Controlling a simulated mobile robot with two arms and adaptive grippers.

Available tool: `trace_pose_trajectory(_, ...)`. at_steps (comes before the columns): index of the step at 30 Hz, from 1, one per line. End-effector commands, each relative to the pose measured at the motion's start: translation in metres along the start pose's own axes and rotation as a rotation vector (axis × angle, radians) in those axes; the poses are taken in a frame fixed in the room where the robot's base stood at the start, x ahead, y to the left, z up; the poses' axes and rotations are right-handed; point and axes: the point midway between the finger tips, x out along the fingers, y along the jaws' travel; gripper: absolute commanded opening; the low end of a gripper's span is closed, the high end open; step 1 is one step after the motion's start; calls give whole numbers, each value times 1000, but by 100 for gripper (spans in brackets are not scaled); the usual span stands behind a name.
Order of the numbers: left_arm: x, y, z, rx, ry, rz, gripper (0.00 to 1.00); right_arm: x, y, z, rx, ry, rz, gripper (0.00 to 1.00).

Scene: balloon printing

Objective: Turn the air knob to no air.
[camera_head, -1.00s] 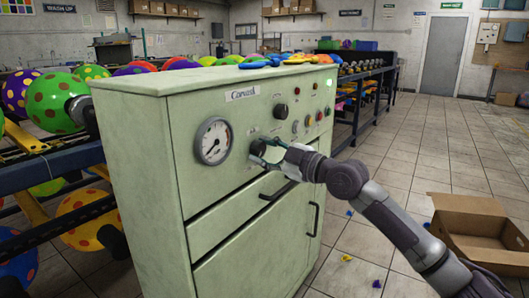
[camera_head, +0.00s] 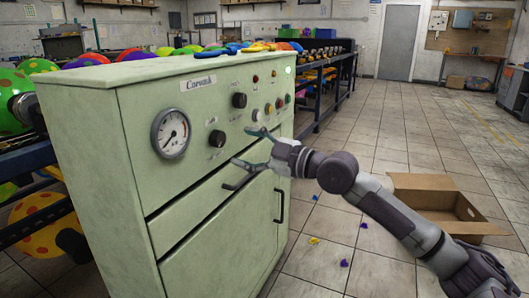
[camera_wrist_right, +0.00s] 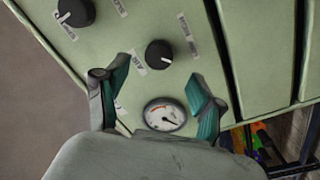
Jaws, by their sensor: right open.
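A pale green cabinet (camera_head: 135,150) carries two black knobs on its front. The lower knob (camera_head: 217,138) is right of the round gauge (camera_head: 171,134); the upper knob (camera_head: 239,100) is above and to its right. In the right wrist view the lower knob (camera_wrist_right: 158,54) lies beyond the spread fingertips. My left gripper is out of view.
Small lamps and buttons (camera_head: 268,108) sit right of the knobs. A drawer and door with a dark handle (camera_head: 280,206) are below. Balloon racks stand left and behind. An open cardboard box (camera_head: 425,185) and small scraps lie on the floor at right.

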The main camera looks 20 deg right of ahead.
Motion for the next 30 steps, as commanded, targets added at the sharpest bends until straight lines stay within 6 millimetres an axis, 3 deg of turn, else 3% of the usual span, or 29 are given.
trace_pose_trajectory(3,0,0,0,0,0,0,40,-26,-1,2,-2,-6,-2,68)
trace_pose_trajectory(10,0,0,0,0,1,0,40,-53,-1,1,0,-2,-1,68)
trace_pose_trajectory(27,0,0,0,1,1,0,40,-56,-1,0,0,1,-1,68)
trace_pose_trajectory(30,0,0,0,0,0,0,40,-52,-14,1,21,14,-1,68)
